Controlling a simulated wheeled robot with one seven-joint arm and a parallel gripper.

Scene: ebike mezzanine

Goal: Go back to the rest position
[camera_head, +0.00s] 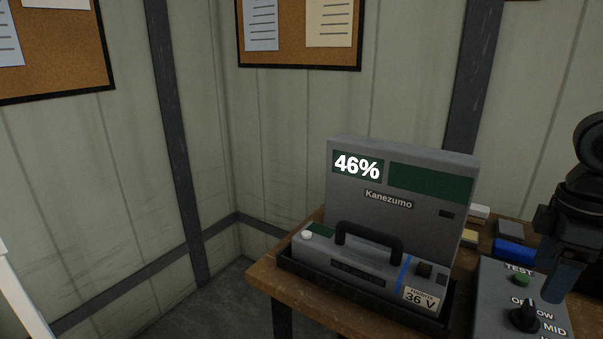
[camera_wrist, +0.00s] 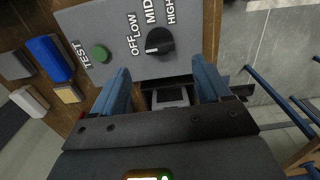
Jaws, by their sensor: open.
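My gripper (camera_wrist: 162,72) is open, its two blue fingers apart, over the near edge of a grey control box (camera_wrist: 100,22) in the wrist view. No held object shows between the fingers; a small grey part lies in the gap behind the tips, and I cannot tell what it is. In the head view my gripper (camera_head: 565,283) is at the right edge, above the same box (camera_head: 490,290). The box has a green TEST button (camera_wrist: 99,54) and a black knob (camera_wrist: 160,42) with OFF, LOW, MID and HIGH labels.
A grey Kanezumo unit (camera_head: 430,215) reading 46% stands on the wooden table (camera_head: 262,277). Before it, a 36 V battery (camera_head: 345,262) with a handle sits in a black tray (camera_head: 300,278). A blue block (camera_head: 514,250) and other small blocks lie behind the box. Left is open floor.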

